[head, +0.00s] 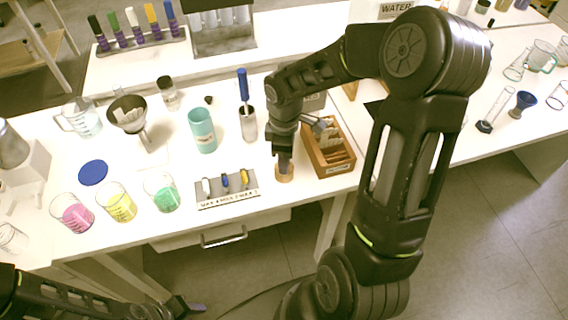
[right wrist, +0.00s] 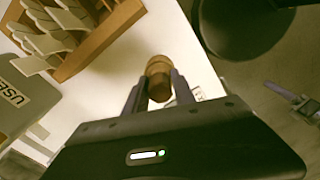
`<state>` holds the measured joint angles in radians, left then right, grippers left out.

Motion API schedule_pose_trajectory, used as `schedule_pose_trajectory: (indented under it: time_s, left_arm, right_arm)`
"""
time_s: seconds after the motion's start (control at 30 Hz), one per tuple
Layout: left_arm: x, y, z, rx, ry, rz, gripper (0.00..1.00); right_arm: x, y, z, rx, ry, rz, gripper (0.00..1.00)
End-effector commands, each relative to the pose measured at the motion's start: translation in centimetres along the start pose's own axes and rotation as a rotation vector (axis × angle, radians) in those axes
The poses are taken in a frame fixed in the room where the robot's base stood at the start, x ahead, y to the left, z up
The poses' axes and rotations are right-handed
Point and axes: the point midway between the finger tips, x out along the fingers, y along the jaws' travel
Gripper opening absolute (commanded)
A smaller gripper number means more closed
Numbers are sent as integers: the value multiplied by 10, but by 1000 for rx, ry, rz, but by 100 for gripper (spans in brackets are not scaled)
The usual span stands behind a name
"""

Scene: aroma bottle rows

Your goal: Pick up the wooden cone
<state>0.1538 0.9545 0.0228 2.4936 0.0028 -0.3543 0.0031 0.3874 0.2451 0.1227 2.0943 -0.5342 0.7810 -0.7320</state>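The wooden cone (right wrist: 158,76) shows in the right wrist view as a small brown turned piece between my right fingertips (right wrist: 159,88). No clear gap shows on either side of it, so my right gripper looks shut on it. In the head view, my right gripper (head: 284,158) points down over the light wooden piece (head: 284,174) near the table's front edge; its upper part is hidden by the fingers. I cannot tell if it is clear of the table. My left gripper (head: 184,307) is low at the bottom, off the table's front; its opening is unclear.
A wooden box (head: 333,170) with pale tags stands just right of the cone. A small rack with coloured pieces (head: 228,190) is to the left. Beakers, a teal cup (head: 202,130) and a blue-handled tool (head: 243,90) stand further left. A dark round object (right wrist: 240,22) shows in the wrist view.

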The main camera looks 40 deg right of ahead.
Motion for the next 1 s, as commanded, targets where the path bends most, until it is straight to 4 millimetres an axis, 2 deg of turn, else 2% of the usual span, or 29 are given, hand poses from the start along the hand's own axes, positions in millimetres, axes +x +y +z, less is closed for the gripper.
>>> schedule_pose_trajectory:
  time_s: [0.03,0.37,0.77,0.87,1.0]
  left_arm:
    - [0,0,0,0,0,0,36]
    - [0,0,0,0,0,0,36]
    - [0,0,0,0,0,0,36]
    - [1,0,0,0,0,0,36]
    - [2,-1,0,0,1,1,36]
  right_arm:
    - [0,0,0,0,0,0,26]
    - [0,0,0,0,0,0,0]
    - [-2,0,0,0,0,1,0]
    - [-10,1,0,2,1,2,0]
    - [-32,1,-1,1,2,5,0]
